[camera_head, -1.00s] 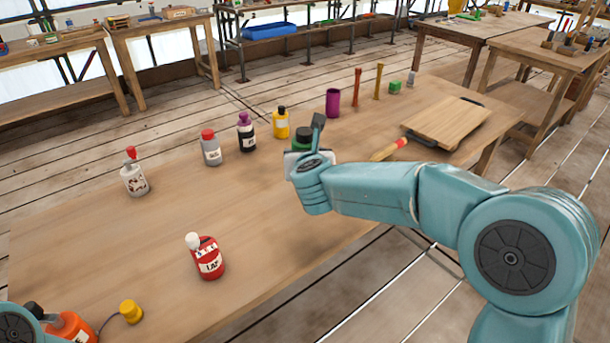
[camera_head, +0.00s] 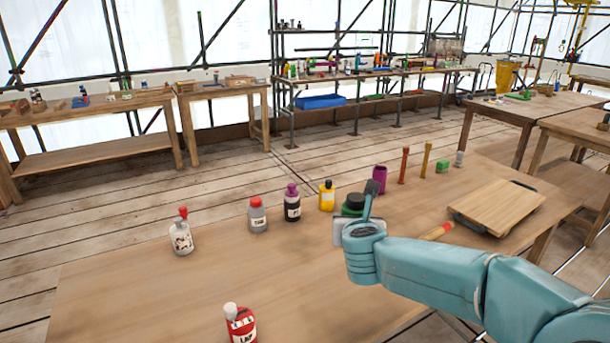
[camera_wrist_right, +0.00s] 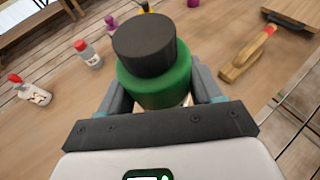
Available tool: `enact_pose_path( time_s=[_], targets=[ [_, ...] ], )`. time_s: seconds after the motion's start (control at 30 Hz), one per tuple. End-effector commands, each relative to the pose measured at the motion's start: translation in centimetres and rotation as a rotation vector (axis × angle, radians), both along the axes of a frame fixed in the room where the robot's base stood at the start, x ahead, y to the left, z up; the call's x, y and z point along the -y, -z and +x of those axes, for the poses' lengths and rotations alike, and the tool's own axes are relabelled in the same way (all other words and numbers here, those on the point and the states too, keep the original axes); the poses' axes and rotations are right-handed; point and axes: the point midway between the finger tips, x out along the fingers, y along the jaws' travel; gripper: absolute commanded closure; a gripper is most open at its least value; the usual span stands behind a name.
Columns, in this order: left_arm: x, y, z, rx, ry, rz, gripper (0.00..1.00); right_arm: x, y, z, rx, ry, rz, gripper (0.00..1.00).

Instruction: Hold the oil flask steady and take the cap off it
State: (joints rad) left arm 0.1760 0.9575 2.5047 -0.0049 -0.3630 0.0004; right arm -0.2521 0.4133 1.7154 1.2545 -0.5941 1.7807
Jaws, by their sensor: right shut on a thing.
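A green flask (camera_head: 349,210) with a wide black cap (camera_head: 356,200) is in my right gripper (camera_head: 358,224), near the right part of the wooden bench. In the right wrist view the green flask (camera_wrist_right: 160,86) sits between the two fingers of my right gripper (camera_wrist_right: 162,90), which are shut on its body. The black cap (camera_wrist_right: 146,45) is on its top and no finger touches it there. No label shows on the flask, so I cannot read whether it is the oil flask. My left gripper is out of view.
On the bench (camera_head: 130,285) stand a white red-capped bottle (camera_head: 181,238), a grey bottle (camera_head: 257,218), a black bottle (camera_head: 292,206), a yellow bottle (camera_head: 327,198) and a purple cup (camera_head: 379,180). A red bottle (camera_head: 241,326) is nearest. A wooden board (camera_head: 497,206) lies right.

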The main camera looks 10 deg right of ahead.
Motion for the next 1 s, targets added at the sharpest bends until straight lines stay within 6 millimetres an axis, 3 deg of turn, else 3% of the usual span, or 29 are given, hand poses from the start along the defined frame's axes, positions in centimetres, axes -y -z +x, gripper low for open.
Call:
enact_pose_path(
  time_s=[0.17,0.4,0.5,0.6,0.8,1.0],
  targets=[
    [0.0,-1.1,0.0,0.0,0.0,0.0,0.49,3.2,3.0,-0.7,-0.008,0.034,-0.004,0.9],
    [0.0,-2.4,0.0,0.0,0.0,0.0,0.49,6.0,10.2,-4.4,-0.015,-0.023,-0.001,0.9],
    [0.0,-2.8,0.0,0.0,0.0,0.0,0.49,5.8,12.9,-6.7,-0.013,-0.077,0.001,0.9],
    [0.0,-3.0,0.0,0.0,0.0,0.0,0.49,4.0,14.8,-8.9,-0.011,-0.156,0.003,0.9],
    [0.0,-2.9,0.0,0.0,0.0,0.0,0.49,0.1,14.9,-10.8,0.002,-0.254,0.003,0.9],
    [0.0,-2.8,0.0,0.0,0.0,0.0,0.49,0.2,14.6,-10.5,0.0,-0.218,0.001,0.9]
  ],
)
